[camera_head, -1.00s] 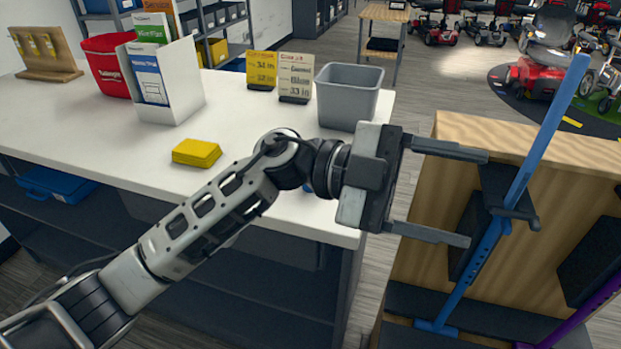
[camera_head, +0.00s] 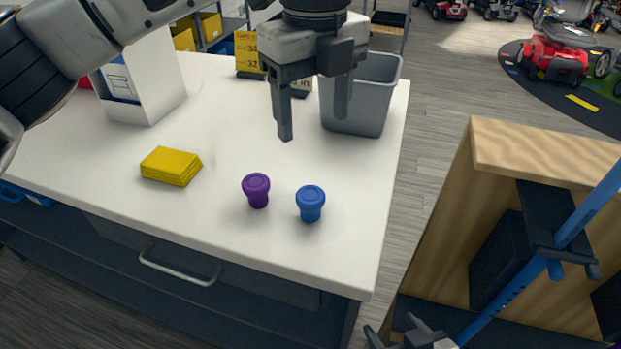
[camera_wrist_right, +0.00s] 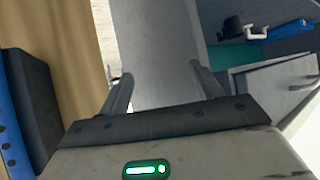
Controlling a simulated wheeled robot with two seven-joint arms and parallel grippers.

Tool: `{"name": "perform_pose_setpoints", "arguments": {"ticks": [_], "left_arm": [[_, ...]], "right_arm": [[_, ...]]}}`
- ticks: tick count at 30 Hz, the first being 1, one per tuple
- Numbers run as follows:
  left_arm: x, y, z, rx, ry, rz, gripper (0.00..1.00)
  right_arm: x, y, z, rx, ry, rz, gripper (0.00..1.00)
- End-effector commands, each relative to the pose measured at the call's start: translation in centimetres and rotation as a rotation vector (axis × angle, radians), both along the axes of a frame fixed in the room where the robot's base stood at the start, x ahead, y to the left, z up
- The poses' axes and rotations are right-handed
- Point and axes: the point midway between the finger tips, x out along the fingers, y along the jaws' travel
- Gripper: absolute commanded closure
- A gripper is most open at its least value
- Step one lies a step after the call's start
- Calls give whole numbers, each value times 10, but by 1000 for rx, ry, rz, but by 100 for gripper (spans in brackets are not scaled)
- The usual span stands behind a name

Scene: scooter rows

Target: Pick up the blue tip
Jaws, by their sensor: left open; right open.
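The blue tip (camera_head: 310,203) stands upright on the white counter (camera_head: 235,130) in the head view, near the counter's front right corner. A purple tip (camera_head: 257,189) stands just left of it. My left gripper (camera_head: 313,125) points down above the counter, open and empty, behind and above the blue tip and apart from it. My right gripper (camera_head: 395,335) shows only partly at the bottom edge, below the counter's height. In the right wrist view its fingers (camera_wrist_right: 163,90) are spread, with nothing between them.
A yellow pad (camera_head: 171,166) lies left of the tips. A grey bin (camera_head: 362,100) and a price sign (camera_head: 249,55) stand behind. A white brochure holder (camera_head: 150,85) is at left. Right of the counter, a wooden display (camera_head: 550,155) holds a blue cane (camera_head: 590,208).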

Motion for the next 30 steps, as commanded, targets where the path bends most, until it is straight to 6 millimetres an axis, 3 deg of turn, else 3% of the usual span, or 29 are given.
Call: {"name": "perform_pose_setpoints", "arguments": {"ticks": [12, 20, 25, 30], "left_arm": [[-1, 0, -83, -1, 7, -2, 34], [-2, 1, -102, -2, 6, -2, 34], [-3, 6, -126, -1, 7, -2, 34], [-3, 5, -146, -3, 6, -2, 34]], "right_arm": [[-16, 0, -7, -2, 45, -5, 35], [-12, 0, -1, 3, 35, -10, 35], [-8, -2, 9, -4, 29, -13, 35], [-10, -4, 4, -10, 38, -14, 35]]}}
